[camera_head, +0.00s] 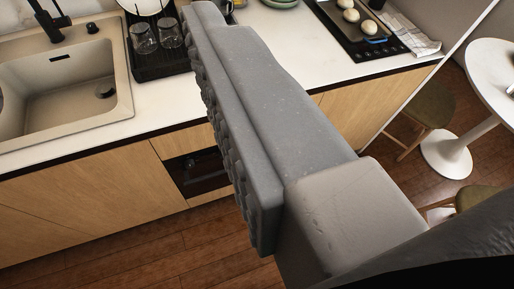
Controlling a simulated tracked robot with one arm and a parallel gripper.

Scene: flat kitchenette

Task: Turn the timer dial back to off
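My gripper (215,25) fills the middle of the view as a large grey shape with a ribbed pad along its left side. It reaches up and away over the counter's front edge. I cannot make out two separate fingers, so I cannot tell whether it is open or shut. No timer dial can be made out. A dark appliance front (197,172), perhaps an oven, is set in the wooden cabinets below the counter, left of my gripper. My gripper hides part of the cabinet front and countertop.
A beige sink (122,95) with a black tap is at left. A black rack (150,68) holds glasses and a plate. A hob (345,42) with a tray of round pale pieces and a cloth is at the back right. A white table (492,62) and stools stand right.

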